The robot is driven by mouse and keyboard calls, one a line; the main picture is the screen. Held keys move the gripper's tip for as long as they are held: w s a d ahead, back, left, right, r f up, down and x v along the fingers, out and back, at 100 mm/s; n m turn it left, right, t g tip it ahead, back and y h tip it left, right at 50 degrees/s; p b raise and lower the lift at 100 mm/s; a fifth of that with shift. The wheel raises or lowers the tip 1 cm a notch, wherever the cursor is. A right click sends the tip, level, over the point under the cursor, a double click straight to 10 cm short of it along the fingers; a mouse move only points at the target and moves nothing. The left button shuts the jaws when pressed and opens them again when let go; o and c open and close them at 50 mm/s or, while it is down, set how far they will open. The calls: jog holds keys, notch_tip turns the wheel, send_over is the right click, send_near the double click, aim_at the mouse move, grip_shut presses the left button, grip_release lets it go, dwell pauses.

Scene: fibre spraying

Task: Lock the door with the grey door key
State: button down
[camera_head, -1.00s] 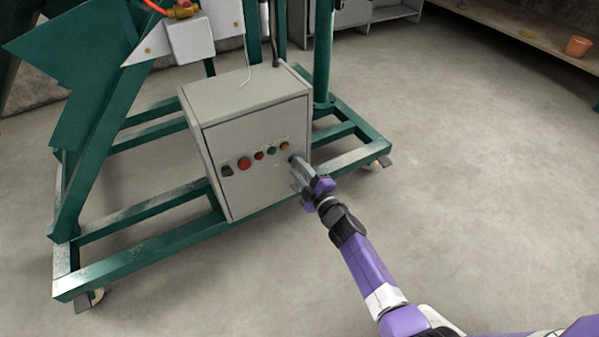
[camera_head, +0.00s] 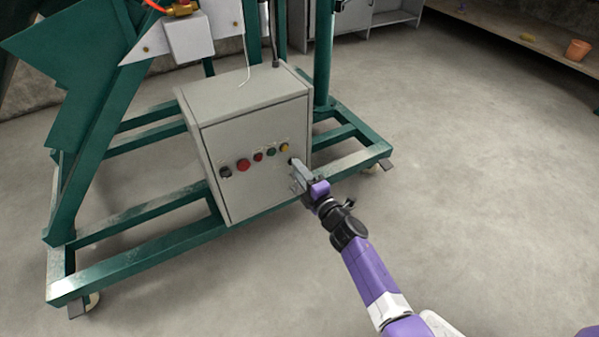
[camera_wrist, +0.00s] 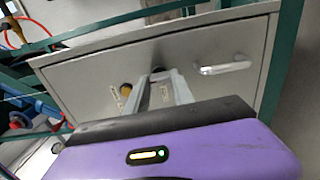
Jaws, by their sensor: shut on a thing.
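The grey control cabinet (camera_head: 255,125) has its front door (camera_head: 240,190) closed in the head view. The door also fills much of the wrist view (camera_wrist: 90,75). My gripper (camera_head: 293,165) is at the door's right part, just beside the yellow button (camera_head: 285,147). In the wrist view my gripper (camera_wrist: 160,80) has its fingers close together against a small dark spot on the door, shut on the grey door key. The key itself is mostly hidden between the fingertips. A silver handle (camera_wrist: 225,67) sits to the right of the fingers.
Red, green and black controls run along the door, including a large red button (camera_head: 243,165). A green steel frame (camera_head: 130,275) on castors surrounds the cabinet. Bare floor (camera_head: 470,210) lies open to the right. A shelf with an orange pot (camera_head: 577,50) stands far right.

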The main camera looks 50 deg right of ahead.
jog(key=c, duration=1.1)
grip_release()
jog(key=p+v, duration=0.1)
jog(key=v, duration=0.6)
jog(key=shift+s+a+p, duration=0.15)
jog(key=shift+s+p, duration=0.15)
jog(key=shift+s, duration=0.1)
